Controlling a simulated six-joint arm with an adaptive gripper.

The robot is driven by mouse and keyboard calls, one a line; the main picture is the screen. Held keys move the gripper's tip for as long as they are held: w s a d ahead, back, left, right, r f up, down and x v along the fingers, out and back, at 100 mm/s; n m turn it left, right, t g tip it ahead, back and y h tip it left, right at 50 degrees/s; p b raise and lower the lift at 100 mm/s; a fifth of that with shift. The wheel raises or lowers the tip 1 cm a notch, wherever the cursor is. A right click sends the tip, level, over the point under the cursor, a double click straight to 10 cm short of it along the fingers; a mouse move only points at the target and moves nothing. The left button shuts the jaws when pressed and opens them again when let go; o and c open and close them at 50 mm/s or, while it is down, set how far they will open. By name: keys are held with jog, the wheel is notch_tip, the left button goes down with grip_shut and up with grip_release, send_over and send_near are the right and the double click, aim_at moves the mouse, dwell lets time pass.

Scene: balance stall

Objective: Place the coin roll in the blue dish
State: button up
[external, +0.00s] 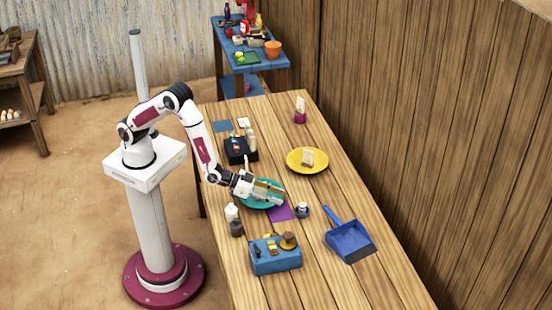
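A teal-blue dish (247,204) lies on the wooden table, partly hidden by my gripper (277,194). My gripper is low over the dish, its fingers pointing right. Tan and orange patches show around the fingers, but I cannot tell whether they are a held object, something in the dish or finger parts. Whether the fingers are open or shut is too small to tell. I cannot pick out the coin roll with certainty.
A yellow dish (296,166) holds a small pale card-like item. The table's near end is clear.

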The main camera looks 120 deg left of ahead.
dwell(0.4)
jog(key=s+d+r+m+g+h, duration=0.1)
jog(key=s+d+r+m+h, duration=0.15)
jog(key=s+d+r, duration=0.4)
jog(key=s+d+r+m+g+h, duration=0.1)
jog(key=s+d+r+h, duration=0.25)
jog(key=s+r, duration=0.65)
jog(key=s+a+r+m+g, duration=0.1)
jog(key=s+r+g, duration=0.1)
jog(key=s, duration=1.2)
jog(key=s+a+r+g, duration=0.1)
jog(key=s+r+g, duration=0.1)
jog(key=s, duration=1.2)
jog(key=shift+s+r+m+g, duration=0.25)
jog(key=shift+m+g, duration=0.05)
jog(key=shift+m, duration=0.05)
